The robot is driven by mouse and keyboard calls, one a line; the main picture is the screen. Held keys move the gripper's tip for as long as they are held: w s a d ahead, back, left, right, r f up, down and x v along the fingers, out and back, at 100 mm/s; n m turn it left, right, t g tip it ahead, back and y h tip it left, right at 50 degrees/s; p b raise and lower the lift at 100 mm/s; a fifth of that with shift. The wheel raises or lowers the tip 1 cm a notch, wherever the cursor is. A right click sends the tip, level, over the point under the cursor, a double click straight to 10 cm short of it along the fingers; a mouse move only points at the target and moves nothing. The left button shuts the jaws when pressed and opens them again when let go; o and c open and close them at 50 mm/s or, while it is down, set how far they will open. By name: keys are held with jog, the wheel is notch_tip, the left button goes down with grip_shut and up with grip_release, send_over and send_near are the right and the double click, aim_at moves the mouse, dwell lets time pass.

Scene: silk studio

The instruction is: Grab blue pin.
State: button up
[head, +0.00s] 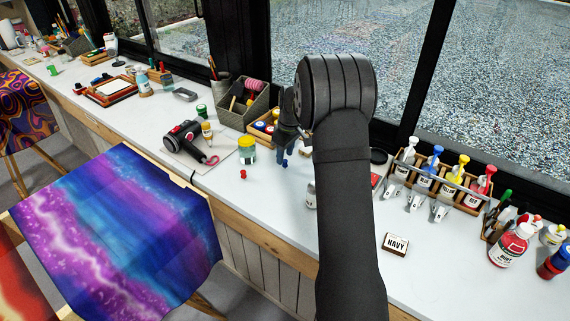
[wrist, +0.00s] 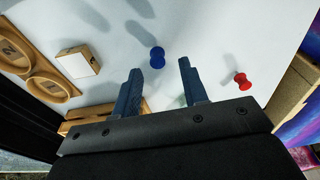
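The blue pin (wrist: 157,58) stands on the white worktop, a little beyond the fingertips and between their lines in the wrist view. It is a small dark blue push pin, also visible in the head view (head: 285,163) just below the fingers. My gripper (wrist: 160,80) is open and empty, its two blue-grey fingers spread on either side of the pin's direction. In the head view my gripper (head: 283,150) points down at the worktop, partly hidden behind my arm. A red pin (wrist: 243,81) lies to the right of the fingers in the wrist view, also in the head view (head: 243,174).
A wooden tray with round holders (wrist: 48,87) is at the left of the wrist view. In the head view, a yellow-lidded jar (head: 247,150) stands left of my gripper, with a grey box (head: 240,112) behind. A bottle rack (head: 466,204) is at the right.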

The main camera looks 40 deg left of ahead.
aim_at(285, 160)
notch_tip(285, 160, down, 4)
jog(key=shift+w+a, duration=0.1)
jog(key=shift+a, duration=0.05)
jog(key=shift+c, duration=0.4)
grip_shut()
jog(key=shift+r, duration=0.1)
